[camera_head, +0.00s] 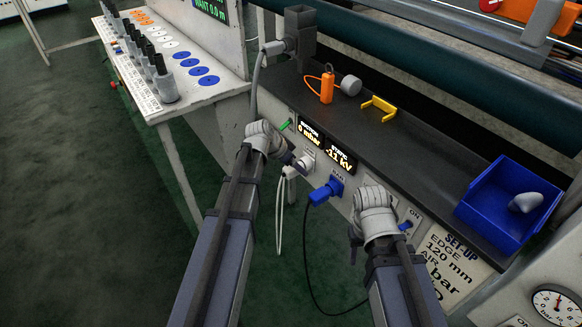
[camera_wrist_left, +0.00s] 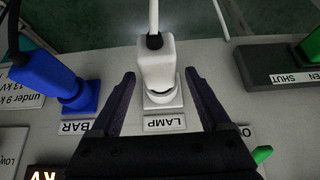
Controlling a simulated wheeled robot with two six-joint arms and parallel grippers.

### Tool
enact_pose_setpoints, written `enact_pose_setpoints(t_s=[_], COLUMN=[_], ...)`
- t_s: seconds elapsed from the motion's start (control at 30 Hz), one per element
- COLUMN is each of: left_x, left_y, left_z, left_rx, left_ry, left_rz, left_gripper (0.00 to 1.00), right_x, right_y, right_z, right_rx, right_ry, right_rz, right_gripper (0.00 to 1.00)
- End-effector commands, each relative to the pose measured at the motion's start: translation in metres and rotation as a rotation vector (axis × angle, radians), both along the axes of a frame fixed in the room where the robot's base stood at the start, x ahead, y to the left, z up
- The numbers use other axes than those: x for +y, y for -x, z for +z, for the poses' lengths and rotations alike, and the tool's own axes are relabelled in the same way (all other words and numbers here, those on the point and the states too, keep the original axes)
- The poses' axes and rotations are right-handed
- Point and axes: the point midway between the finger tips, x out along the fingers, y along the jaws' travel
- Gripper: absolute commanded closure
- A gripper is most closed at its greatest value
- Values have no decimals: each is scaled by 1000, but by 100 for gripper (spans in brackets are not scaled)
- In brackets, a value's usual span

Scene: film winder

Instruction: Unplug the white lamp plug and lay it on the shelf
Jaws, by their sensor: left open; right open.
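The white lamp plug (camera_wrist_left: 155,62) sits in its white socket (camera_wrist_left: 163,101) above the LAMP label, with its white cord leading away. In the head view the plug (camera_head: 291,171) is partly hidden by my left gripper (camera_head: 287,157). In the left wrist view my left gripper (camera_wrist_left: 160,78) is open, with one finger on each side of the plug and visible gaps between. My right gripper (camera_head: 355,243) is open and empty in front of the panel, right of the blue plug. The dark shelf (camera_head: 408,150) runs along the top of the panel.
A blue BAR plug (camera_head: 326,192), also in the left wrist view (camera_wrist_left: 52,78), is beside the lamp plug. On the shelf are an orange item (camera_head: 327,88), a grey knob (camera_head: 351,85), a yellow bracket (camera_head: 379,106) and a blue bin (camera_head: 495,215). The shelf middle is clear.

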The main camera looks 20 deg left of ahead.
Motion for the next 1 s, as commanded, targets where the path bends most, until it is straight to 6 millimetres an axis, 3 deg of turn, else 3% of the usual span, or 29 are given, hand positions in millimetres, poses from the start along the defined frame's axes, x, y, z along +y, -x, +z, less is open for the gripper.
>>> enact_pose_setpoints(t_s=[0.3, 1.0], left_x=[-1, -1], left_y=[-2, -1], left_z=[-2, -3], left_rx=[0, 0], left_ry=[0, 0], left_rz=[1, 1], left_gripper=[22, 100], right_x=[0, 0], right_y=[0, 0], right_z=[-2, -3], right_rx=[0, 0], right_ry=[0, 0], right_rz=[0, 0], right_gripper=[50, 50])
